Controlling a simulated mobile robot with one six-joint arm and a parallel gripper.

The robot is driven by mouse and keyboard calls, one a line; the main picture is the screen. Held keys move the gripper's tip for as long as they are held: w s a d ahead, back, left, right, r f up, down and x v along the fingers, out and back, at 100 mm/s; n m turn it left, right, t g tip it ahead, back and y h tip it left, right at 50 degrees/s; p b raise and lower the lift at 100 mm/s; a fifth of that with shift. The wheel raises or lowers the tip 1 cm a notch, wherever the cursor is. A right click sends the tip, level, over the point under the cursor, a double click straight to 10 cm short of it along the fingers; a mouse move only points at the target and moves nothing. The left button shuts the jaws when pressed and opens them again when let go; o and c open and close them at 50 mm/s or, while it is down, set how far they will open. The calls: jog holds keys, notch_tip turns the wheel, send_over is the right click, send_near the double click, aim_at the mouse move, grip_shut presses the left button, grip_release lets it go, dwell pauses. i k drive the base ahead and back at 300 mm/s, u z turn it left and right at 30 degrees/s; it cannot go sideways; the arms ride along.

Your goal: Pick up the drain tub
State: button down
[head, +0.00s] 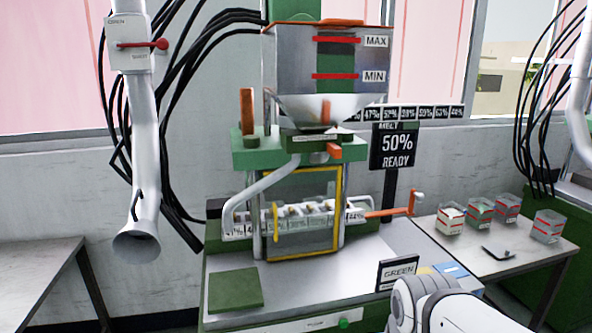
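I cannot pick out a drain tub with certainty. Several small clear boxes with coloured contents and labels stand on the right table, among them a front-left box (450,219) and a front-right box (547,226); I cannot tell whether any is the tub. A white part of my own arm shows at the bottom right, in front of the machine bench. My gripper's fingers do not show.
A moulding machine with a hopper (318,70) and yellow-framed guard (305,215) stands on a bench (300,292). A dark flat item (498,252) lies right.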

aim_at(548, 226)
jog(key=z, duration=1.75)
jog(key=i, duration=3.55)
jog(key=z, duration=0.05)
